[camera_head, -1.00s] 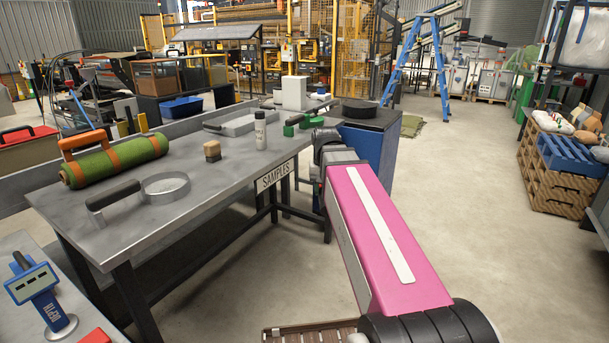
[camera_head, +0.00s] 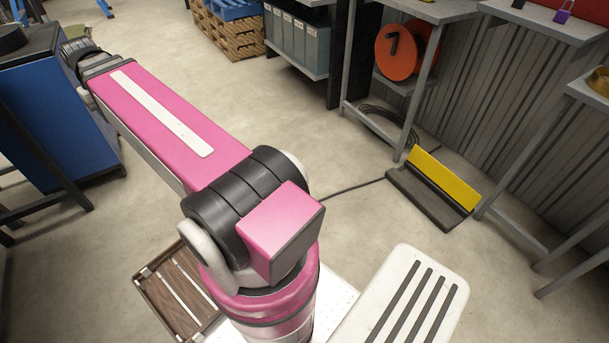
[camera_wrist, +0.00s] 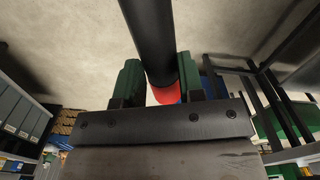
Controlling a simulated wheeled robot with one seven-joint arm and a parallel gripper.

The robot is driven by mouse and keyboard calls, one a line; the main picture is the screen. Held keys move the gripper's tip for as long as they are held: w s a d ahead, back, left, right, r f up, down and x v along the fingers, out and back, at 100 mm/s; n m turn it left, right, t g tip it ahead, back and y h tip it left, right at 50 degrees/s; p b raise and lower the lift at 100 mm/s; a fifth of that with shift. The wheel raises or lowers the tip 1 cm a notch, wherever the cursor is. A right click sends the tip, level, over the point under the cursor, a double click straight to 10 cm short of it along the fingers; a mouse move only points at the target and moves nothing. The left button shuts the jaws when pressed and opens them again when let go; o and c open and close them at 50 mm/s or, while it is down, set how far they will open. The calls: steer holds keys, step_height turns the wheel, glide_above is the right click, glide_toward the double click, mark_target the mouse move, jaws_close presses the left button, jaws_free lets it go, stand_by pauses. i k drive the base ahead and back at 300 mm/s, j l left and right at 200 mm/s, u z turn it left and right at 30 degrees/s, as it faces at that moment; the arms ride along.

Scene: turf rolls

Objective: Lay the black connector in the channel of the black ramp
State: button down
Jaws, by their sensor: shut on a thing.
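My gripper (camera_wrist: 157,72) shows in the wrist view, its two green fingers shut on a thick black cylinder (camera_wrist: 148,28) with a red part (camera_wrist: 166,94) at its near end. I cannot tell for sure that this is the black connector. In the head view my arm reaches to the upper left, and the gripper is hidden there. The black ramp (camera_head: 423,198) lies on the floor at the right, with a yellow flap (camera_head: 445,178) standing up along its back. The gripper is well away from it. The channel's inside is too small to make out.
A black cable (camera_head: 352,187) runs along the floor from the ramp's left end. A coil of cable (camera_head: 388,124) lies behind, under a grey table (camera_head: 428,10). A blue cabinet (camera_head: 60,110) stands at the left. Open floor lies between the arm and the ramp.

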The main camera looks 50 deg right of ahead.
mark_target(428, 191)
steer(key=k+l+z, duration=0.15)
steer(key=z, duration=0.25)
steer(key=k+l+z, duration=0.15)
steer(key=l+z, duration=0.25)
steer(key=k+l+z, duration=0.1)
steer(key=z, duration=0.35)
steer(key=l+z, duration=0.65)
steer(key=l, duration=1.15)
steer(key=l+z, duration=0.2)
steer(key=l, duration=1.2)
